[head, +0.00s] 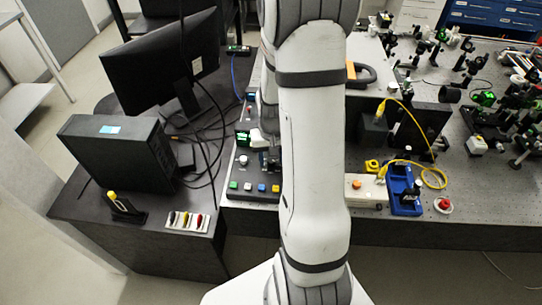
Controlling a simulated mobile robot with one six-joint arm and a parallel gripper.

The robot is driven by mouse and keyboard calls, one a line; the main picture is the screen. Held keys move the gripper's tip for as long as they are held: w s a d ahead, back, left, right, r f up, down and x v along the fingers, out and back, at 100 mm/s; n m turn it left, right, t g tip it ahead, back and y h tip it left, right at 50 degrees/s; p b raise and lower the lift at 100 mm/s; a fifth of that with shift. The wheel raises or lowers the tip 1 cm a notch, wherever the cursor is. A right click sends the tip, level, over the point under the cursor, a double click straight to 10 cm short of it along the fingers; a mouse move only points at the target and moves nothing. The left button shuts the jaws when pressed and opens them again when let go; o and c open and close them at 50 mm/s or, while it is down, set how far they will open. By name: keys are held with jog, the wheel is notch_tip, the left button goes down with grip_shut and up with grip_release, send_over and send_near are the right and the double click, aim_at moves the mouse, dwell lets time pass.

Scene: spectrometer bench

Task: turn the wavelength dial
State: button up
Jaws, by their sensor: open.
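A control panel (236,174) lies on the bench just left of my arm. It has a lit green display (243,137), a small round whitish knob (243,160) and a row of coloured buttons (254,187) along its front edge. I cannot tell whether this knob is the wavelength dial; the panel's right part is hidden behind my arm. My gripper (270,158) is partly seen over the panel, to the right of the knob and beside the display. It is open, its fingers small and dark. I cannot tell whether it touches anything.
A monitor (150,70), a black computer case (118,150) and cables stand at left. Right of my arm are a white power strip (362,190), a blue device (404,190), a yellow cable (432,176) and a red button (444,204). Several optical mounts crowd the far right.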

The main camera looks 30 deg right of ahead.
aim_at(272, 160)
jog(key=shift+c, duration=0.3)
grip_shut()
jog(key=shift+n+b, duration=0.45)
jog(key=shift+n, duration=0.35)
jog(key=shift+o, duration=0.3)
grip_release()
jog(key=shift+r, duration=0.1)
notch_tip(272, 160, up, 8)
jog(key=shift+f+b, duration=0.15)
jog(key=shift+b, duration=0.35)
